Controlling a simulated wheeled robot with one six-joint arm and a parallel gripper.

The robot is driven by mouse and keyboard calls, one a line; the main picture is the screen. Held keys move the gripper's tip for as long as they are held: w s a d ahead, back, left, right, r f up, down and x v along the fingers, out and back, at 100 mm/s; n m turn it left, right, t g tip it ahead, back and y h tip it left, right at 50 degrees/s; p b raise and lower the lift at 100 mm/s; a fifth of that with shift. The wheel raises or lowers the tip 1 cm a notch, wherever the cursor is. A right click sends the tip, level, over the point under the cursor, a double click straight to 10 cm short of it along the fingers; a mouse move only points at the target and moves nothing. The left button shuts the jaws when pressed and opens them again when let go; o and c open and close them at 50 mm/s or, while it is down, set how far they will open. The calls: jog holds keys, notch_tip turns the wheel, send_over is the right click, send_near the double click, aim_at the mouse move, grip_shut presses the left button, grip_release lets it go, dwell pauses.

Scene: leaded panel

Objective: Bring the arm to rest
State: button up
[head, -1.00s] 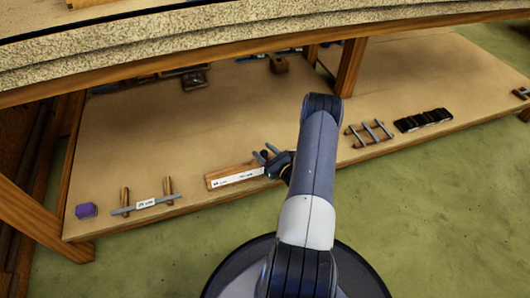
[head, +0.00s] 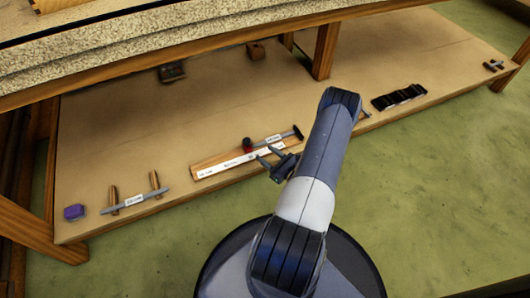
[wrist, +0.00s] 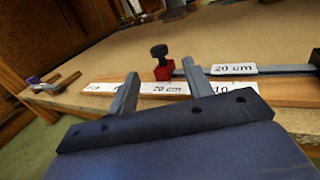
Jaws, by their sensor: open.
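My gripper (head: 270,158) is open with nothing between its fingers, in front of the lower shelf's front edge in the head view. In the wrist view my gripper (wrist: 160,90) shows two grey fingers spread apart. Beyond the fingers lies a wooden board (head: 215,169) with a white measuring strip. A clamp with a red jaw (head: 248,146) and a "20 cm" label lies at the board; it also shows in the wrist view (wrist: 232,70). I cannot tell whether the fingers touch the board.
The lower shelf (head: 120,140) holds a purple block (head: 74,212), a labelled bar on wooden pegs (head: 135,200) and a row of black pieces (head: 400,97). A thick-edged bench top (head: 200,55) overhangs it. Green floor (head: 440,190) is open at right.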

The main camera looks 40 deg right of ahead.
aim_at(245, 140)
jog(key=w+b, duration=0.1)
jog(key=w, duration=0.2)
jog(key=w+a+b, duration=0.1)
jog(key=w, duration=0.3)
jog(key=w+b, duration=0.1)
jog(key=w, duration=0.3)
jog(key=shift+a, duration=0.6)
jog(key=shift+r, duration=0.1)
